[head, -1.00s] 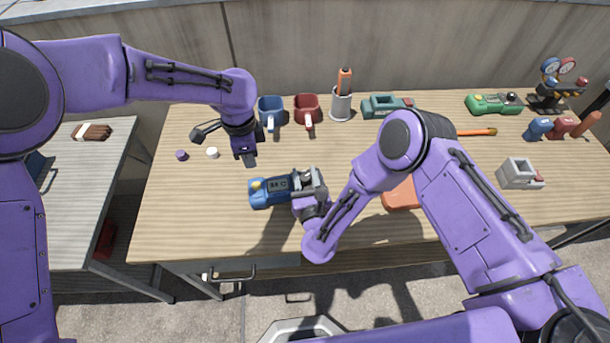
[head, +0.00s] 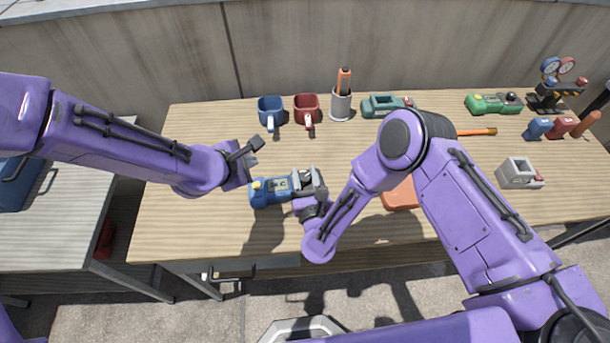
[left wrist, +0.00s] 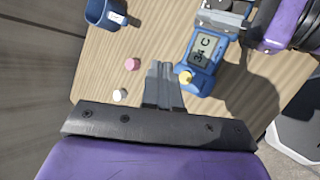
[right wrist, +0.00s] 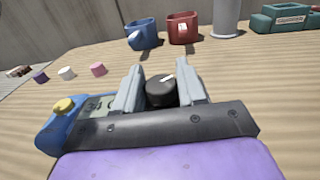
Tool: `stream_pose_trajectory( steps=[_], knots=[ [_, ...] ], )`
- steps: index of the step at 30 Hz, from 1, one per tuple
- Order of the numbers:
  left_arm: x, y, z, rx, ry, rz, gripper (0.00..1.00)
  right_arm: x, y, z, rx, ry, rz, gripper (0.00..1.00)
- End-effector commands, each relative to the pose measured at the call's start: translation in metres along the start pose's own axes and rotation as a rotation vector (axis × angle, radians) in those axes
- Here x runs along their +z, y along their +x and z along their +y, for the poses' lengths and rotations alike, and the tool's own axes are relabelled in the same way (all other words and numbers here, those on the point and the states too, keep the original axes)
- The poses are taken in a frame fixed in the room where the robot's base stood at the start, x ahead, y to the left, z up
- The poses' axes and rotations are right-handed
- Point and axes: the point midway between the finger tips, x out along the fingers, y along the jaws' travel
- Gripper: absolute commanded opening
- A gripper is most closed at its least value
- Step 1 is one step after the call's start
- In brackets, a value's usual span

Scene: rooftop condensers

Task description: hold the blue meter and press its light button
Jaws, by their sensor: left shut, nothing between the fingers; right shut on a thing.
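The blue meter (head: 270,190) has a grey display, a yellow button (head: 256,184) at its left end and a dark dial at its right end. My right gripper (head: 310,183) is shut on the meter's dial end; the black dial (right wrist: 160,91) shows between its fingers in the right wrist view. My left gripper (head: 250,164) is shut and empty, close to the button end. In the left wrist view its closed fingertips (left wrist: 163,70) appear just left of the yellow button (left wrist: 186,77), seemingly apart from it. The display (left wrist: 201,49) is visible there.
A blue mug (head: 271,112), a red mug (head: 307,110) and a grey cup (head: 341,104) stand at the back. Small pink (left wrist: 132,64) and white (left wrist: 120,95) caps lie near my left gripper. An orange object (head: 400,195) is behind my right arm. Green devices lie further right.

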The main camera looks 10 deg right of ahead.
Motion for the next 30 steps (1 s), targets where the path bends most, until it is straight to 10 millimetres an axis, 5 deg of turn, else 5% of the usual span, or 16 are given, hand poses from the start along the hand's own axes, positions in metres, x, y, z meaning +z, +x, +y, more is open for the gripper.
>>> stream_pose_trajectory(
  steps=[6, 21, 30],
  knots=[
    [-0.003, 0.003, 0.005, 0.035, -0.175, 0.002, 0.00, 0.000, 0.000, 0.000, 0.000, 0.000, -0.001, 0.00],
    [-0.033, 0.056, -0.036, 0.034, -0.175, 0.001, 0.00, 0.001, 0.001, 0.000, 0.000, 0.001, -0.002, 0.00],
    [-0.037, 0.064, -0.042, 0.035, -0.171, 0.000, 0.00, 0.001, 0.001, 0.000, 0.000, 0.001, -0.002, 0.00]
  ],
)
